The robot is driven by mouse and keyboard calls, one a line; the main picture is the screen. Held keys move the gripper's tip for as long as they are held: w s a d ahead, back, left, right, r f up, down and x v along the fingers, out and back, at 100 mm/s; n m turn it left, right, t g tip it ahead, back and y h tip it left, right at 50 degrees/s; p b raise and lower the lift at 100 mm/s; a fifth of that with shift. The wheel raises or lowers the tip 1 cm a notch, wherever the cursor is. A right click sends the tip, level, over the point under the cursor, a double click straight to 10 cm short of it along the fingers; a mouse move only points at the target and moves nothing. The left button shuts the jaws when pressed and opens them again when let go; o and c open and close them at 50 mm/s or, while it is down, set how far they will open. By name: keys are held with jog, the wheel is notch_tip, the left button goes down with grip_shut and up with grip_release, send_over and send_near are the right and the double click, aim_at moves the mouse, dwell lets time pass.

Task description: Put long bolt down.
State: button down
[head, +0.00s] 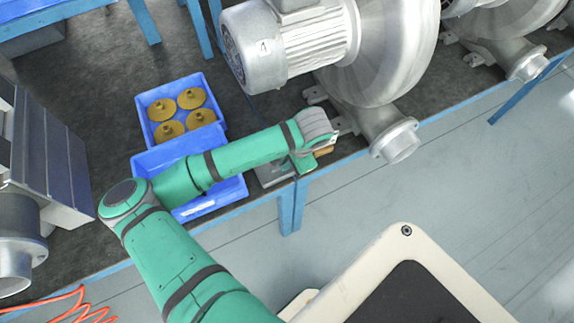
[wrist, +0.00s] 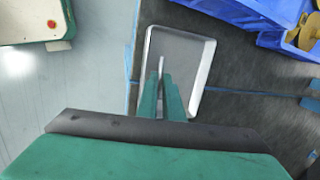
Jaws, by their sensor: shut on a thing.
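My gripper (wrist: 162,92) has green fingers and is shut on the long bolt (wrist: 161,64). The bolt shows as a thin, pale metal piece between the fingertips in the wrist view. The fingers are over a shallow grey tray (wrist: 205,70) with a pale rim. I cannot tell whether the bolt touches the tray floor. In the head view my gripper (head: 304,163) is at the front edge of the bench, beside the tray (head: 270,177), which is partly hidden by my arm. The bolt cannot be made out there.
A blue bin (head: 142,102) with several gold discs (head: 170,131) and another blue bin (head: 140,163), partly behind my arm, stand left of the tray. A large grey blower (head: 390,50) stands close on the right. The bench's blue front edge (head: 345,163) runs beside the tray.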

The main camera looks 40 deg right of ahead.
aim_at(284, 173)
jog(key=shift+w+d+f, duration=0.1)
jog(key=shift+f, duration=0.8)
jog(key=shift+w+d+f, duration=0.1)
jog(key=shift+f, duration=0.8)
jog(key=shift+a+f, duration=0.1)
jog(key=shift+f, duration=0.15)
jog(key=shift+s+f, duration=0.1)
jog(key=shift+f, duration=0.05)
jog(key=c, duration=2.2)
grip_release()
jog(key=shift+s, duration=0.1)
jog(key=shift+f, duration=0.1)
